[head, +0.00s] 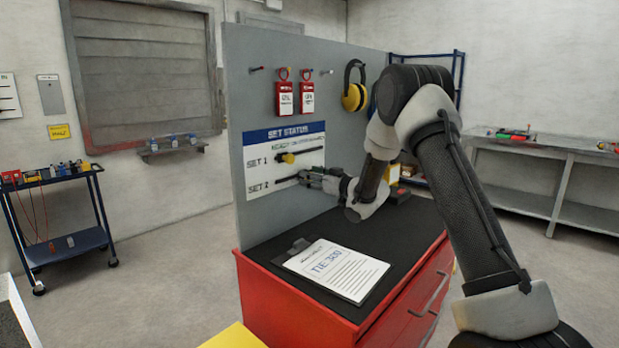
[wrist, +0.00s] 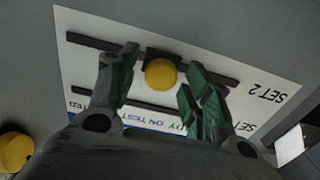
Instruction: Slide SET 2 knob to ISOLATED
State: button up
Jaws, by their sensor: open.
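The SET STATUS board (head: 262,170) is on the grey upright panel, with SET 1 and SET 2 slots. In the wrist view, which is upside down, the yellow SET 2 knob (wrist: 161,73) is near the middle of its slot. My gripper (wrist: 163,62) is open, with one finger on each side of the knob; contact cannot be told. In the head view my gripper (head: 304,177) is at the SET 2 row and hides that knob. The yellow SET 1 knob (head: 287,158) is near the left of its slot. Part of the ISOLATED lettering (wrist: 83,106) is at the wrist view's left.
Two red tags (head: 285,98) and yellow ear muffs (head: 355,92) hang on the panel above. A clipboard (head: 336,270) lies on the black top of the red cabinet (head: 300,312) below. A blue cart (head: 66,247) stands at left and a grey bench (head: 570,160) at right.

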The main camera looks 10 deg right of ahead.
jog(key=shift+w+a, duration=0.3)
jog(key=shift+w, duration=0.2)
jog(key=shift+c, duration=0.4)
grip_shut()
jog(key=w+d, duration=0.5)
jog(key=d, duration=0.2)
jog(key=shift+w+d, duration=0.2)
jog(key=shift+d, duration=0.05)
jog(key=shift+r, duration=0.1)
jog(key=shift+o, duration=0.4)
grip_release()
jog(key=shift+w+d, duration=0.1)
